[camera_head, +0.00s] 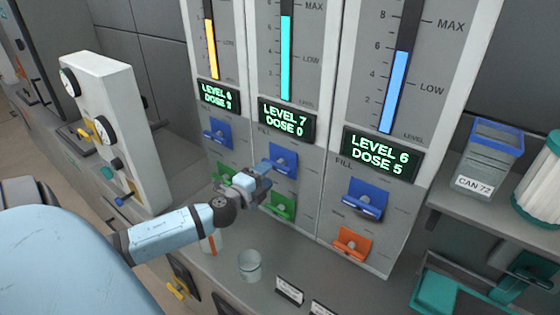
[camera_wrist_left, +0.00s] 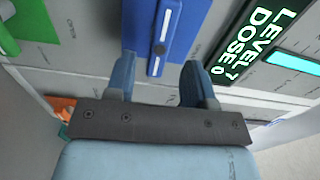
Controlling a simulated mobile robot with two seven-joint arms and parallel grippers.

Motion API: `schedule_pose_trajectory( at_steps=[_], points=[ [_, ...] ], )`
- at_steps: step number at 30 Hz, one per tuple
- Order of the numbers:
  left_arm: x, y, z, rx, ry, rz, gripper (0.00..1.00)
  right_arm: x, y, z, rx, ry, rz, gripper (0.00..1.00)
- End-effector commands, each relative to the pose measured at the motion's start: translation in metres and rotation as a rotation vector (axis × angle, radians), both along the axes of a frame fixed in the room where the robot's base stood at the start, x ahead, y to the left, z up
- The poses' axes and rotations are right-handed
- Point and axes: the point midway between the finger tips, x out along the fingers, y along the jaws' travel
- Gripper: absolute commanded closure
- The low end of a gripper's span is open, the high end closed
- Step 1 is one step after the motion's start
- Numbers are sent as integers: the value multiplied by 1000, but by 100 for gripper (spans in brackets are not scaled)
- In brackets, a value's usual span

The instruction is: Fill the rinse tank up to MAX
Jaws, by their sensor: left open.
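Three tank panels with gauges stand side by side in the head view; I cannot read which is the rinse tank. The middle gauge (camera_head: 285,60) has a cyan column ending a little below MAX, and its display (camera_head: 287,120) reads LEVEL 7, DOSE 0. Below it are a blue paddle (camera_head: 285,160) near the word FILL and a green paddle (camera_head: 282,206). My left gripper (camera_head: 264,172) is open in front of the middle blue paddle. In the left wrist view, the blue paddle (camera_wrist_left: 163,32) lies just beyond and between the open fingers (camera_wrist_left: 160,78); contact is unclear. My right gripper is out of view.
The right panel display (camera_head: 377,154) reads LEVEL 6, DOSE 5, above a blue paddle (camera_head: 365,198) and an orange one (camera_head: 352,243). The left panel has a yellow gauge (camera_head: 211,48). A cup (camera_head: 250,265) stands on the counter below; CAN 72 (camera_head: 487,155) is at right.

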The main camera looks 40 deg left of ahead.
Motion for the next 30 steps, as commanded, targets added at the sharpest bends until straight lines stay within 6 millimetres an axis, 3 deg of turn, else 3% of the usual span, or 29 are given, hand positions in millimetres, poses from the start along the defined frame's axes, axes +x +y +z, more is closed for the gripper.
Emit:
schedule_pose_trajectory(
  at_steps=[6,12,26,30],
  points=[
    [39,4,3,0,-2,1,51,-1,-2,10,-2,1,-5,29],
    [63,7,1,0,-1,0,51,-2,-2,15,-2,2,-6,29],
    [73,8,0,0,1,0,51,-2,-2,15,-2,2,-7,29],
    [73,8,0,0,1,0,83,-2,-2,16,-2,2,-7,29]
  ],
)
